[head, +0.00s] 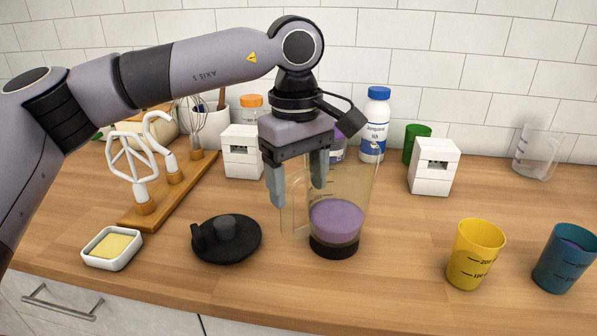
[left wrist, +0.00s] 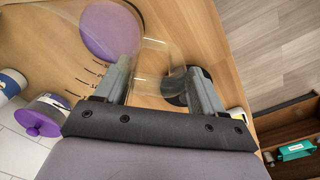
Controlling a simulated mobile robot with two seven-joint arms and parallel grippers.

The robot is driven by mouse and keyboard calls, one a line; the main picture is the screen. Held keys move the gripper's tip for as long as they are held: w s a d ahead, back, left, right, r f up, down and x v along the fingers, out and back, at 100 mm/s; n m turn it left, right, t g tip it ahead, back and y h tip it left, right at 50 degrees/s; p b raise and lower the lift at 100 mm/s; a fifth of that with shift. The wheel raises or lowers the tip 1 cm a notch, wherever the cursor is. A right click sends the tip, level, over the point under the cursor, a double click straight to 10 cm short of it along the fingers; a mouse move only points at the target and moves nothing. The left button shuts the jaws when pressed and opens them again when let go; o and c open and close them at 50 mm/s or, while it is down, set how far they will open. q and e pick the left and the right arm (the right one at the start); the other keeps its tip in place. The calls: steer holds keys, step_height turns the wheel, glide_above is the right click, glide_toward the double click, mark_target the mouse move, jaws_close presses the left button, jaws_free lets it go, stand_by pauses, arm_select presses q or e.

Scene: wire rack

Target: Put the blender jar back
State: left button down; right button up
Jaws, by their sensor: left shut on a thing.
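The blender jar (head: 345,215) is clear, with purple contents and a black bottom. It is upright at the middle of the counter; I cannot tell whether its bottom touches the wood. My left gripper (head: 297,195) is over its left side, shut on the jar's clear handle. In the left wrist view, the clear handle runs between the fingers of the left gripper (left wrist: 160,88), and the purple contents (left wrist: 110,30) show beyond. A black lid (head: 226,240) with a raised knob lies left of the jar. My right gripper is not in view.
A butter dish (head: 112,248) and a wooden stand (head: 172,205) with mixer attachments are at left. A yellow cup (head: 475,255) and a blue cup (head: 567,258) stand at right. White blocks (head: 434,167), bottles and a green cup are behind. Counter between jar and yellow cup is clear.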

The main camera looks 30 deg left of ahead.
arm_select(q)
steer(key=shift+c, duration=0.5)
jaws_free()
steer(key=shift+f, duration=0.1)
step_height(320, 180, up, 12)
steer(key=shift+s, duration=0.15)
steer(key=shift+a, duration=0.1)
